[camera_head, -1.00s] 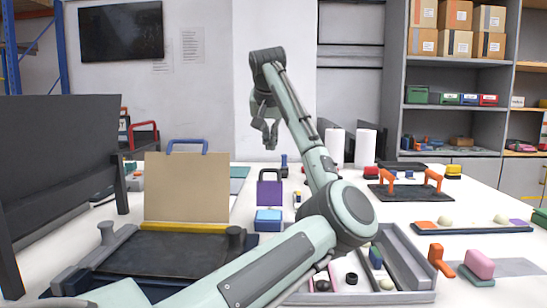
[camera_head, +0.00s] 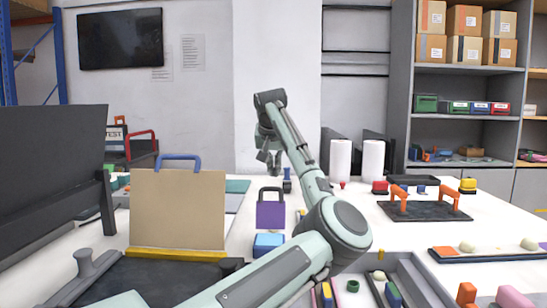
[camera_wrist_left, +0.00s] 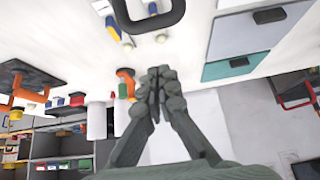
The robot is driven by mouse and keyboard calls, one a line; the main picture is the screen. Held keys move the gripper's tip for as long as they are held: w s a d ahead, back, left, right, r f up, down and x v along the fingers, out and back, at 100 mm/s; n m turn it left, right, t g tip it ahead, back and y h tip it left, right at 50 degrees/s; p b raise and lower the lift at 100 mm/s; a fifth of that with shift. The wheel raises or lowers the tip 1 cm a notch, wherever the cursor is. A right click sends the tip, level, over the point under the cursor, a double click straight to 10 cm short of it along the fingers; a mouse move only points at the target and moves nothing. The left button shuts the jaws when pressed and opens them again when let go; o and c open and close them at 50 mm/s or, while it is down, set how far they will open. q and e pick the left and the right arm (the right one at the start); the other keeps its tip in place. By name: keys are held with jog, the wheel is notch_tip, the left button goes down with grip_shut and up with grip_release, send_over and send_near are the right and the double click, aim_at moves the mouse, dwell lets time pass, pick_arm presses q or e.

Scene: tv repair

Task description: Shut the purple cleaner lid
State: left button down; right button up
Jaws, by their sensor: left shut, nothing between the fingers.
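The purple lid (camera_head: 270,214) stands upright on the table in the head view, with a dark loop handle on top. In the wrist view, a dark loop (camera_wrist_left: 150,22) at the top edge looks like this handle. My left gripper (camera_head: 269,160) hangs above and seemingly beyond the purple lid in the head view, apart from it. In the wrist view its fingers (camera_wrist_left: 158,80) are together with nothing between them. A blue box (camera_head: 268,244) sits just in front of the purple lid. My right gripper is not in view.
A tan board (camera_head: 178,210) with a blue handle stands left of the lid. A grey parts tray (camera_head: 415,275) lies front right, under my left forearm. White rolls (camera_head: 340,162) and a black stand with orange handles (camera_head: 428,209) are further right. A dark screen (camera_head: 50,165) stands at left.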

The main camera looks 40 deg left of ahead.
aim_at(271, 207)
pick_arm(q)
jog(key=s+d+f, duration=0.1)
jog(key=s+f, duration=0.1)
jog(key=shift+s+d+f, duration=0.1)
jog(key=shift+d+f, duration=0.2)
jog(key=shift+d, duration=0.05)
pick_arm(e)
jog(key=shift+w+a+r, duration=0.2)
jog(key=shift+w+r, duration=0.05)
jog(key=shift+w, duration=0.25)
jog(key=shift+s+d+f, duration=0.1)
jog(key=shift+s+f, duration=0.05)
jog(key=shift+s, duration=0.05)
